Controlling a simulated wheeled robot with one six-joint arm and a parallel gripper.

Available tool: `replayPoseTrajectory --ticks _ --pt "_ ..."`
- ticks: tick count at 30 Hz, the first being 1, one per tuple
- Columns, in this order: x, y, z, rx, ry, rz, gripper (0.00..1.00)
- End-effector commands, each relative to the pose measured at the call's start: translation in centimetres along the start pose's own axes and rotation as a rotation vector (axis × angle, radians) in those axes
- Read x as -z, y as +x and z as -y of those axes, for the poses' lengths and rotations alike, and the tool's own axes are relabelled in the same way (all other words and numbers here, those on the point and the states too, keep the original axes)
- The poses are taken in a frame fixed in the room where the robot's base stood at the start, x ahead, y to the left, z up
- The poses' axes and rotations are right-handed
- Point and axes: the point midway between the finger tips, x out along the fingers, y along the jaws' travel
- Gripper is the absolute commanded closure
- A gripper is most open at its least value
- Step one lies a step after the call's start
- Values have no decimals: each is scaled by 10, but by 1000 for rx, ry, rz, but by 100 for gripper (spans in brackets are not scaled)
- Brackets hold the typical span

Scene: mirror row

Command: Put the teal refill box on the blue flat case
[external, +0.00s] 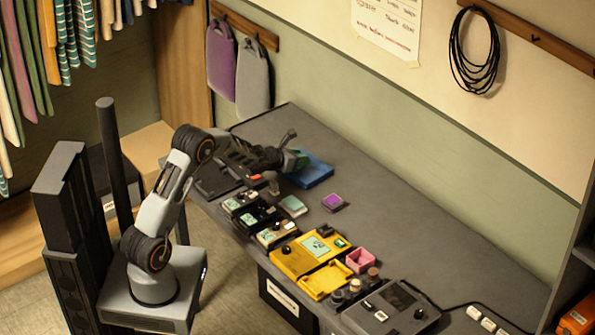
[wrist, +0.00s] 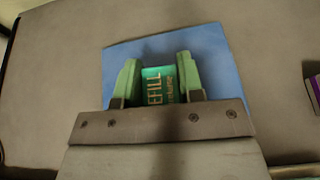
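The teal refill box (wrist: 159,85), marked with "EFILL" lettering, sits between the green fingers of my gripper (wrist: 160,80) in the wrist view. Both fingers appear to press against its sides. The blue flat case (wrist: 222,70) spreads out beneath and around the box and fingers. In the external view my gripper (external: 298,160) is over the left part of the blue case (external: 316,172), and the box is mostly hidden by the gripper. I cannot tell whether the box touches the case or hangs just above it.
A pale teal box (external: 293,206) and a purple box (external: 333,202) lie on the grey table near the case. Several small devices and a yellow open case (external: 327,280) line the front edge. The table's back right is clear.

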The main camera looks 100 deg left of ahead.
Motion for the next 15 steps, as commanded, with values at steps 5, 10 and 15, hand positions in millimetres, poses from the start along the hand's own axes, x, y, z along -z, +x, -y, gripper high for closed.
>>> replayPoseTrajectory --ticks 5,10,15 --pt "0 0 0 0 0 0 48" --pt "0 0 0 0 0 0 41" --pt "-2 -1 0 0 0 0 41"
